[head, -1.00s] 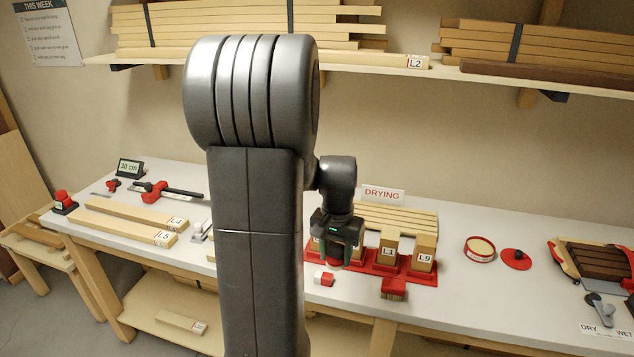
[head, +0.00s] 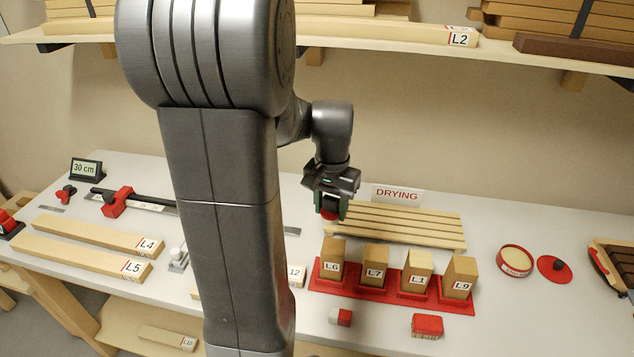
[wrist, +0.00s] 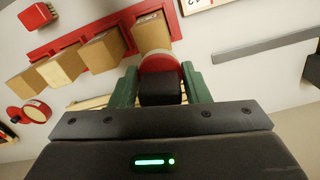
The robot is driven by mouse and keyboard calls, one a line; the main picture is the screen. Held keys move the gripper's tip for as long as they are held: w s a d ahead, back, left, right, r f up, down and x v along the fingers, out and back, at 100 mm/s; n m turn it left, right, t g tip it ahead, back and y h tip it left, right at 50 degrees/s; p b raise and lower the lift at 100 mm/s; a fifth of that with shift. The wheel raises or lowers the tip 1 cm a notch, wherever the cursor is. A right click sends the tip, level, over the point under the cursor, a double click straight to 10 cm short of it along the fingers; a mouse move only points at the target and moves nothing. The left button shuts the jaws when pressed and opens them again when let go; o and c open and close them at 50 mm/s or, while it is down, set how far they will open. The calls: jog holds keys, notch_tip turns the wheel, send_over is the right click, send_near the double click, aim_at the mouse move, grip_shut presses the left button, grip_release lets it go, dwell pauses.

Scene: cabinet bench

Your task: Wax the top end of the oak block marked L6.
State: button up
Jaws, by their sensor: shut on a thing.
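The oak block L6 (head: 331,262) stands upright at the left end of a red rack (head: 390,290), beside blocks L7 (head: 373,266), L1 (head: 415,273) and L9 (head: 458,279). My gripper (head: 330,208) is just above L6's top in the head view. It is shut on an applicator with a black grip (wrist: 160,91) and a round red pad (wrist: 160,63). In the wrist view the pad overlaps the lower edge of the nearest block, L6 (wrist: 152,33). I cannot tell whether they touch. The pad's underside is hidden.
A slatted drying rack (head: 400,222) lies behind the blocks. A round red tin (head: 515,261) and a red lid with a black knob (head: 556,268) are at right. A red-and-white piece (head: 340,317) and a red brush (head: 427,325) lie in front. Boards L4 and L5 (head: 80,257) lie left.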

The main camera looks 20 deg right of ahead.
jog(key=shift+w+f, duration=0.1)
jog(key=shift+w, duration=0.15)
jog(key=shift+s+f+b, duration=0.15)
jog(key=shift+f+b, duration=0.55)
jog(key=shift+f, duration=0.2)
jog(key=shift+f+b, duration=1.45)
jog(key=shift+f, duration=0.5)
jog(key=shift+f+b, duration=0.7)
jog(key=shift+f, duration=0.3)
